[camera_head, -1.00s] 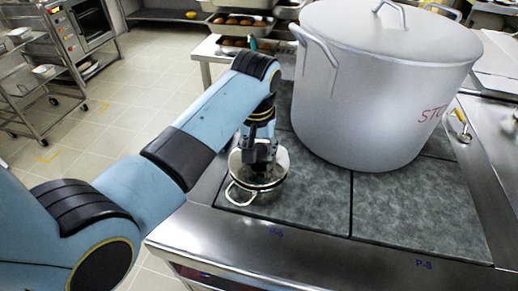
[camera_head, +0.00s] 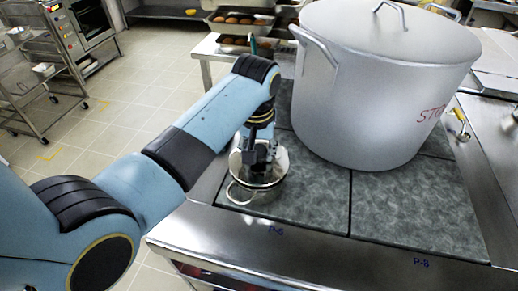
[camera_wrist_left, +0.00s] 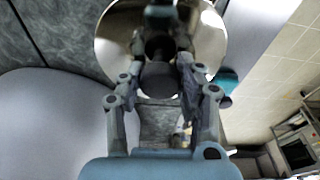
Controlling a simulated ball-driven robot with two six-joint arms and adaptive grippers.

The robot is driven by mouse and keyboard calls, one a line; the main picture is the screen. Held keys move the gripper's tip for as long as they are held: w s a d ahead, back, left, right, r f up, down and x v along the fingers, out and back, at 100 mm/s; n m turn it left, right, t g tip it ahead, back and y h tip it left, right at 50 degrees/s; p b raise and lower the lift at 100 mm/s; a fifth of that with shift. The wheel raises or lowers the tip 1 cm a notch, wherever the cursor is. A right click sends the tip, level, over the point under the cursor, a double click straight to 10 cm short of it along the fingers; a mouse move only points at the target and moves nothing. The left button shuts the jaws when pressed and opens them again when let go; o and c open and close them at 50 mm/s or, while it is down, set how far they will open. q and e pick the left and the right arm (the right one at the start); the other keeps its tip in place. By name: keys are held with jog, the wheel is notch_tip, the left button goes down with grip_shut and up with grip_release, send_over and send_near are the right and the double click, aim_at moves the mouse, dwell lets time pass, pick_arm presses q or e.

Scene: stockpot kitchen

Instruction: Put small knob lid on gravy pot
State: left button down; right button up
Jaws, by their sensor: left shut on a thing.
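My left gripper (camera_head: 258,160) points down over the small knob lid (camera_head: 278,168), a shiny round metal disc, and is shut on its dark knob. In the left wrist view the knob (camera_wrist_left: 158,80) sits between the fingers of the gripper (camera_wrist_left: 160,72), with the lid (camera_wrist_left: 116,42) spread out beyond it. The gravy pot is under the lid and mostly hidden; its looped metal handle (camera_head: 232,196) shows at the front left. The lid lies level over the pot's mouth; I cannot tell whether it touches the rim all round. My right gripper is not in view.
A large stockpot (camera_head: 375,105) with its own lid stands close on the right, on the dark stove plates (camera_head: 420,205). The steel front edge (camera_head: 330,255) of the stove is clear. Trays of food (camera_head: 240,22) stand behind. Open floor lies on the left.

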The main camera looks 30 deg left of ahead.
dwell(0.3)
pick_arm(q)
jog(key=shift+f, duration=0.45)
jog(key=c, duration=0.9)
grip_release()
jog(key=shift+o, duration=0.4)
